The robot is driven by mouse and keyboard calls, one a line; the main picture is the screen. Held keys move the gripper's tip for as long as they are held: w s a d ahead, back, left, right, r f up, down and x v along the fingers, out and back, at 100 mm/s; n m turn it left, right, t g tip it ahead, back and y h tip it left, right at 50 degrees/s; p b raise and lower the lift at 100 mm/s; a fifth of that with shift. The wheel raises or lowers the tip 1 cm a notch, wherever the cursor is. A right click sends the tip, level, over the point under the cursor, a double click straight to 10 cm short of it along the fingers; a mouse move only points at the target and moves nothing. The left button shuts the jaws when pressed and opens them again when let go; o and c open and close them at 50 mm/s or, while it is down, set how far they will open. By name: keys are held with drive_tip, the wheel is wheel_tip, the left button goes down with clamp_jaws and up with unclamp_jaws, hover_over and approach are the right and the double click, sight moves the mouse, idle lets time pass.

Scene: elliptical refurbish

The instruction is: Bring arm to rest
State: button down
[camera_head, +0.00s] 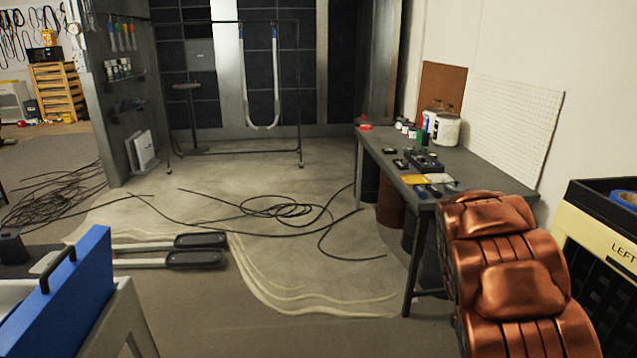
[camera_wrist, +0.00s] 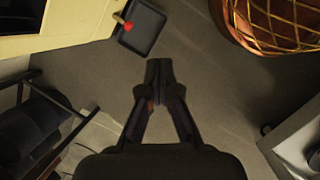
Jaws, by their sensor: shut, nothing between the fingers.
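My gripper (camera_wrist: 159,68) shows in the wrist view, with its dark fingers together and nothing between them. It hangs over bare grey floor, apart from the things around it. The gripper does not show in the head view.
A workbench (camera_head: 385,150) with tools and white tubs stands right of centre. A cream "LEFT" cabinet (camera_head: 600,243) is at far right. A blue panel (camera_head: 60,300) stands at lower left. Black cables (camera_head: 270,208) lie across the floor. The wrist view shows a dark tray (camera_wrist: 142,30).

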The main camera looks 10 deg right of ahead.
drive_tip(key=s+a+r+m+y+p, duration=0.1)
drive_tip(key=s+a+r+m+p, duration=0.2)
drive_tip(key=s+a+r, duration=0.9)
drive_tip(key=s+a+r+m+y+p, duration=0.2)
drive_tip(key=s+a+r+p, duration=0.7)
drive_tip(key=r, duration=0.8)
drive_tip(key=s+a+m, duration=0.1)
drive_tip(key=s+a, duration=0.2)
drive_tip(key=a, duration=0.1)
drive_tip(key=shift+s+a+m+t, duration=0.15)
drive_tip(key=shift+s+m+t, duration=0.15)
drive_tip(key=shift+m, duration=0.1)
